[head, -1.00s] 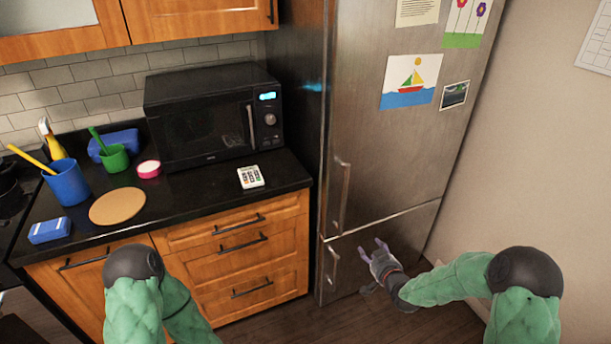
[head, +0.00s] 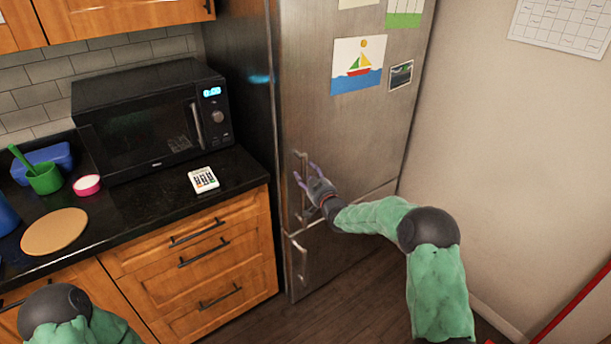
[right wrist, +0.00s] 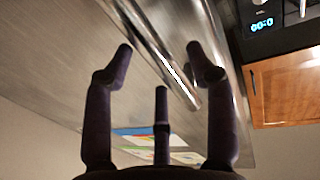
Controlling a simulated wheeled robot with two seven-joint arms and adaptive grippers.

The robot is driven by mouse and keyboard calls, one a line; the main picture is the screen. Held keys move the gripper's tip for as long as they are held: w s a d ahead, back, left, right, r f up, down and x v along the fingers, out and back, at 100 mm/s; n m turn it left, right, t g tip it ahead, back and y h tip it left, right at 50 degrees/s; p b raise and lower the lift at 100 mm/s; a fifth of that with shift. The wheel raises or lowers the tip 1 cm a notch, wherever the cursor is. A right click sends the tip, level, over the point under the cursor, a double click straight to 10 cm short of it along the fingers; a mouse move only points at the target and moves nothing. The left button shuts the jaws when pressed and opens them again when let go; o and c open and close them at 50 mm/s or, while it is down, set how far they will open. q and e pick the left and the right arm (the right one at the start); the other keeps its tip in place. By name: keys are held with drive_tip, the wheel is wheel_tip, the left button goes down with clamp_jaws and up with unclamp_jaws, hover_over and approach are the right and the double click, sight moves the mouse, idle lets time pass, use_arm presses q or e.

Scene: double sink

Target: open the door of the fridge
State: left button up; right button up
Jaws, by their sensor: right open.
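The fridge (head: 340,130) is a tall brushed-metal unit with an upper door, shut, and a lower door, also shut. The upper door's vertical bar handle (head: 304,214) is partly hidden behind my right gripper (head: 303,178). My right gripper is open. In the right wrist view, the handle (right wrist: 165,60) runs slantwise between and beyond the spread fingertips of the gripper (right wrist: 162,55); I cannot tell whether they touch it. The lower door's handle (head: 299,262) is below. My left gripper is out of view; only my left arm shows at the lower left.
A black counter (head: 140,215) with a microwave (head: 150,115), a calculator-like device (head: 203,179) and a cork disc (head: 55,231) stands left of the fridge. Wooden floor (head: 340,300) is clear before the fridge.

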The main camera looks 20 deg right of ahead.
drive_tip(key=shift+w+a, duration=0.1)
drive_tip(key=shift+w, duration=0.8)
clamp_jaws()
drive_tip(key=shift+s, duration=0.1)
